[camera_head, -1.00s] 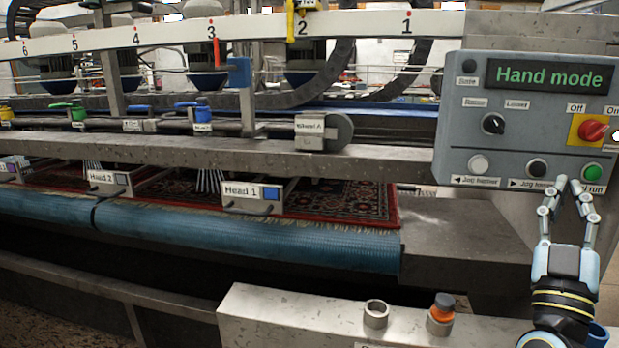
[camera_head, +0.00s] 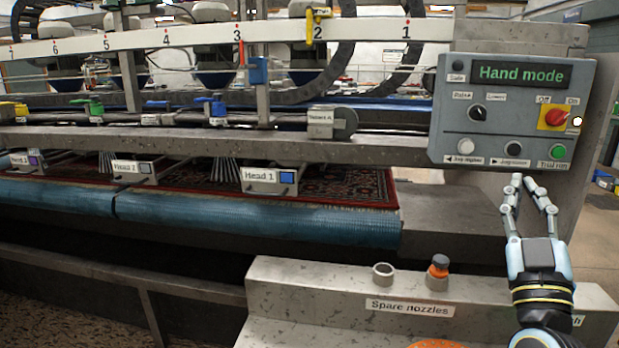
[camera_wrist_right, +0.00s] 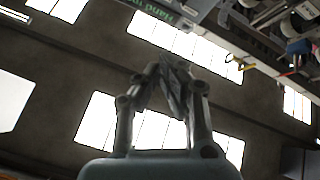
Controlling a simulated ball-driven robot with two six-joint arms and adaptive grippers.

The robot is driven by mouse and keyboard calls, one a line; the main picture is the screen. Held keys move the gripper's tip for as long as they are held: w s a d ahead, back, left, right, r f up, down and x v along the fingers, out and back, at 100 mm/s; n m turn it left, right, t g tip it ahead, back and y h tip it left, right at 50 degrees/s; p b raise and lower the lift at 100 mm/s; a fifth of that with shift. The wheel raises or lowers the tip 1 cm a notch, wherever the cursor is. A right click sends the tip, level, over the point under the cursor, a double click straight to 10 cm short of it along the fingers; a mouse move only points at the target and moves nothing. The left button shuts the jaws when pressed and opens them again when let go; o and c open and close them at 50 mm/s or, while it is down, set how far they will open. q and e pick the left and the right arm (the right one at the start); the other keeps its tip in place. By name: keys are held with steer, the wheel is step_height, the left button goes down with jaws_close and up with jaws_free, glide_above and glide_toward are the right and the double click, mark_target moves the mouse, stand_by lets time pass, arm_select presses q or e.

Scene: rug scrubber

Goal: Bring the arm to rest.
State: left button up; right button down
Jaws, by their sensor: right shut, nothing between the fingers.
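My right gripper (camera_head: 524,184) is shut and empty, its fingers pointing up. In the head view it stands just below the control panel (camera_head: 452,115), whose display reads "Hand mode", and apart from its buttons. In the right wrist view the fingers (camera_wrist_right: 170,72) meet near their tips, with nothing between them, against the ceiling and bright windows. The green button (camera_head: 557,151) and the red knob (camera_head: 555,118) on a yellow plate are both uncovered. My left gripper does not show.
A grey ledge marked "Spare nozzles" (camera_head: 340,299) lies in front, with an empty ring socket (camera_head: 383,274) and an orange nozzle with a dark top (camera_head: 438,268). A patterned rug (camera_head: 345,184) lies under Head 1 (camera_head: 268,178) on the blue roller (camera_head: 255,225).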

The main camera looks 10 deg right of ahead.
steer(key=a+f+n+g+y, duration=0.3)
steer(key=a+f+n+y, duration=0.2)
steer(key=a+y, duration=0.4)
steer(key=s+a+f+g+y, duration=0.3)
steer(key=s+a+f+g, duration=0.1)
steer(key=s+f+g, duration=0.3)
steer(key=s+d+f+m+g+h, duration=0.25)
steer(key=s+g, duration=0.25)
steer(key=s, duration=0.4)
steer(key=s+d+f+m+g+h, duration=0.15)
steer(key=s+f+g, duration=0.3)
steer(key=s, duration=0.55)
step_height(320, 180, down, 31)
steer(key=s+d+g+y+b, duration=0.1)
steer(key=s+d+g+b, duration=0.1)
steer(key=b, duration=0.3)
arm_select(q)
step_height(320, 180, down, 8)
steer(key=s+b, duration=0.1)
steer(key=b, duration=0.2)
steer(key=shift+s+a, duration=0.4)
arm_select(e)
steer(key=s+d+f, duration=0.1)
steer(key=s+f, duration=1.6)
steer(key=f, duration=0.1)
steer(key=shift+s+f+m+g, duration=0.3)
steer(key=shift+s+f+g, duration=0.05)
steer(key=shift+g, duration=0.1)
